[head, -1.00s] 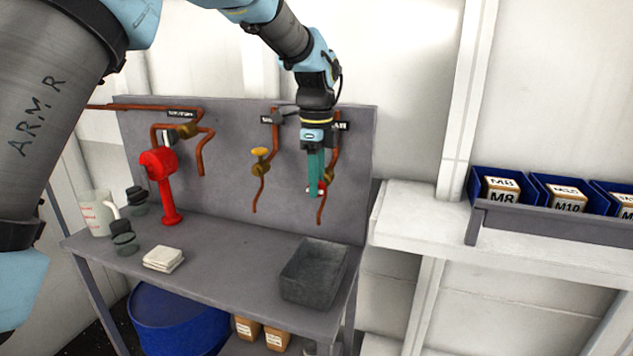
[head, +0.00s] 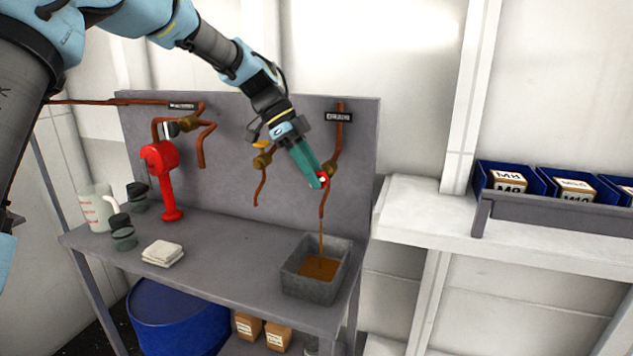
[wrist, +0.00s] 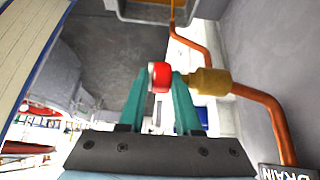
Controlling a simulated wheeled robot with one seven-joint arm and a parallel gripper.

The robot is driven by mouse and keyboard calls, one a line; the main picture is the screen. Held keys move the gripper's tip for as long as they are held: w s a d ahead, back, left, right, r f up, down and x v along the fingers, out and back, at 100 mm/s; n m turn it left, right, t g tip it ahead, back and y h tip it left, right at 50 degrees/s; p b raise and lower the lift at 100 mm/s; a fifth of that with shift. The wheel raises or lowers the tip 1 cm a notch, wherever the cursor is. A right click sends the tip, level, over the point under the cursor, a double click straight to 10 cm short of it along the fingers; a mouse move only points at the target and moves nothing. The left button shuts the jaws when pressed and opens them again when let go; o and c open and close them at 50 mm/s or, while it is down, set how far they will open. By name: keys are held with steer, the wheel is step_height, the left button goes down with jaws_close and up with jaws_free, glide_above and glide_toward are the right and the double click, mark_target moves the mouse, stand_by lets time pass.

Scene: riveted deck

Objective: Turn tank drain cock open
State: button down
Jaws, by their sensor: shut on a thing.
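The drain cock is a brass valve body (head: 332,167) on a copper pipe under a DRAIN label (head: 339,117); the valve body also shows in the wrist view (wrist: 209,81). Its red handle (head: 323,180) shows red and white between my fingertips in the wrist view (wrist: 160,77). My gripper (head: 317,181) has teal fingers, shut on the red handle, and reaches in tilted from the upper left. Brown liquid (head: 320,240) runs from the pipe's lower end into a grey tray (head: 295,285) below, where brown liquid covers part of the bottom.
A yellow-handled valve (head: 262,158) is just left of my gripper. A red hand pump (head: 163,180), jug (head: 97,210), dark-lidded jars (head: 124,236) and folded cloth (head: 162,253) stand on the bench's left. Blue bins (head: 508,178) sit on the right shelf.

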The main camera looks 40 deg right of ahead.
steer(key=g+h+b, duration=0.1)
steer(key=g+b, duration=0.2)
steer(key=b, duration=0.2)
steer(key=f+g+h+b, duration=0.1)
steer(key=g+h+b, duration=0.1)
steer(key=b, duration=0.3)
steer(key=g+h+b, duration=0.2)
steer(key=g+b, duration=0.3)
steer(key=b, duration=0.1)
steer(key=shift+w+a+f, duration=0.2)
steer(key=shift+w+f, duration=0.15)
steer(key=shift+w, duration=0.05)
steer(key=shift+r+h, duration=0.1)
steer(key=shift+h, duration=0.2)
steer(key=c, duration=0.6)
jaws_free()
step_height(320, 180, up, 10)
steer(key=shift+b, duration=0.65)
